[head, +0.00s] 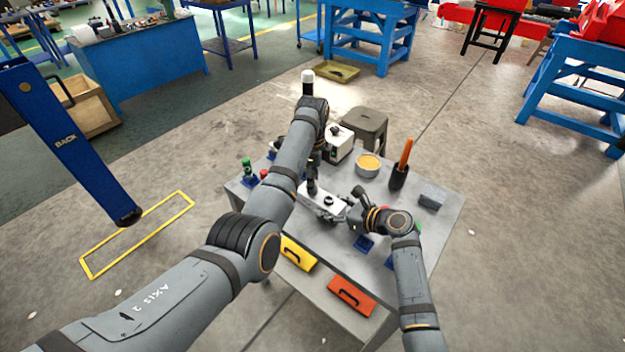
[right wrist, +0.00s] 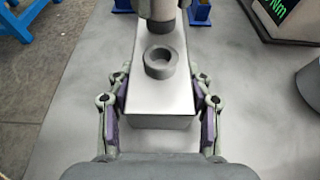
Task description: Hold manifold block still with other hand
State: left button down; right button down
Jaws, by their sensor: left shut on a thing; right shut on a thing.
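The pale manifold block (head: 322,203) lies on the grey work table, with a dark ring-shaped port on its top. It fills the middle of the right wrist view (right wrist: 160,97). My right gripper (head: 345,206) is shut on the block, with one finger against each long side; it also shows in the right wrist view (right wrist: 160,110). My left gripper (head: 313,168) is above the block's far end, largely hidden by its own arm. It is shut on a grey cylindrical part (right wrist: 160,12) that stands over the far port. I cannot tell how deep that part sits.
On the table (head: 440,222) are a white tester box (head: 338,147), a bowl of yellow contents (head: 368,165), a black holder with an orange handle (head: 400,172) and a grey block (head: 432,194).

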pick_arm(q)
jog(key=shift+m, duration=1.2)
jog(key=m, duration=0.5)
jog(key=m, duration=0.5)
jog(key=shift+m, duration=0.4)
jog(key=shift+f+m, duration=0.1)
jog(key=shift+m, duration=0.7)
jog(key=c, duration=1.4)
grip_release()
jog(key=shift+m, duration=0.3)
jog(key=o, duration=0.4)
